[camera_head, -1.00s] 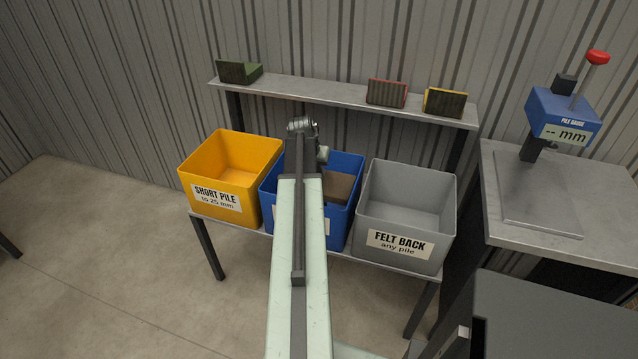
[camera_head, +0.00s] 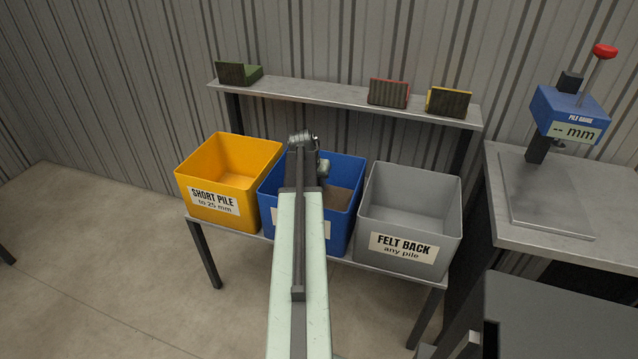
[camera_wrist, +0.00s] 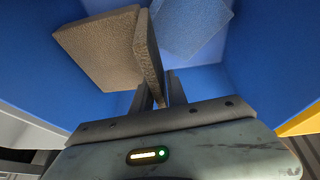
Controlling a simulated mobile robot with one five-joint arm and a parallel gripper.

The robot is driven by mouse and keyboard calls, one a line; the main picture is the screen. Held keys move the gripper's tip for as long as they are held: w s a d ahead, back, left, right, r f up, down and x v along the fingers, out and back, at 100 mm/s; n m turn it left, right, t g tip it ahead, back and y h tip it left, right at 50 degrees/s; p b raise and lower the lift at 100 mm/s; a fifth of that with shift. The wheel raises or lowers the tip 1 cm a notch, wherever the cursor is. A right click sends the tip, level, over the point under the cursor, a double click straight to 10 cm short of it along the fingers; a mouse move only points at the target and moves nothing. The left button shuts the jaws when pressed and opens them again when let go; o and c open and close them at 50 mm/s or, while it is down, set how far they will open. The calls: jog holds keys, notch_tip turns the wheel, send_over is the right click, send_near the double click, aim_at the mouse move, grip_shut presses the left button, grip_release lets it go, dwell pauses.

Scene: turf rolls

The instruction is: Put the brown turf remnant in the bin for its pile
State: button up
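The brown turf remnant (camera_wrist: 100,50) is an L-shaped piece in the wrist view. One leg stands between the two fingers of my gripper (camera_wrist: 159,92), which look closed on it. In the head view the remnant (camera_head: 338,198) shows inside the blue bin (camera_head: 344,228), below its rim, just right of my arm. My gripper itself is hidden behind my arm there. The blue bin's label is mostly covered by my arm. The wrist view shows blue walls all around the gripper. A grey-blue flat piece (camera_wrist: 190,25) lies beyond the remnant.
A yellow SHORT PILE bin (camera_head: 229,172) stands left and a grey FELT BACK bin (camera_head: 408,218) right, both looking empty. A shelf (camera_head: 330,95) behind holds green, red and yellow-edged pieces. A pile gauge (camera_head: 568,115) reading "-- mm" stands on the right bench.

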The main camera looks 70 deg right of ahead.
jog(key=shift+o, duration=0.5)
jog(key=shift+r, duration=0.2)
jog(key=s+p+v, duration=0.1)
jog(key=p+v, duration=1.1)
jog(key=shift+w+r, duration=0.45)
